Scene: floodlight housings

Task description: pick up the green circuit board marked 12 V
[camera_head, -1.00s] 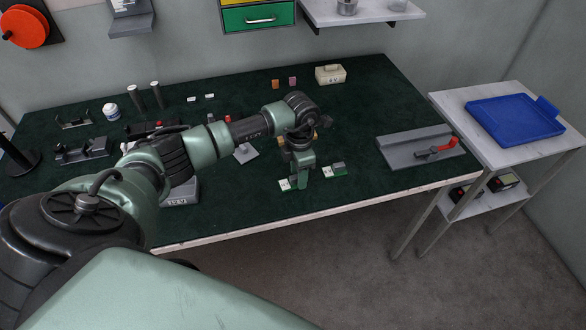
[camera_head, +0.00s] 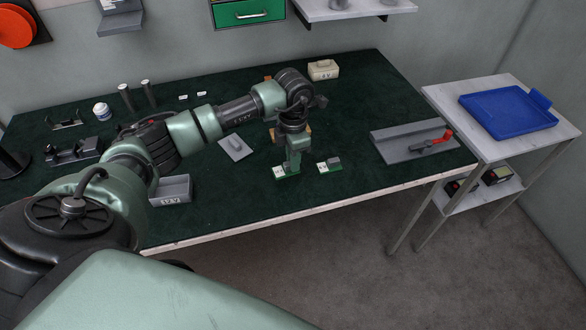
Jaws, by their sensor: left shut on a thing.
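My left gripper (camera_head: 291,168) is shut on a small green circuit board (camera_head: 281,176) over the front part of the dark green bench top. The board has a white label at its left end, too small to read. The fingers hide part of the board, and I cannot tell how far it is above the bench. A second green board (camera_head: 331,168) with a white label and a grey block lies just to the right, apart from the gripper. My right gripper is not in view.
A grey box (camera_head: 170,190) lies left of the gripper, and a grey plate (camera_head: 236,148) behind. A grey fixture with a red handle (camera_head: 412,142) is at the right. A blue tray (camera_head: 508,115) stands on a white side table (camera_head: 450,98).

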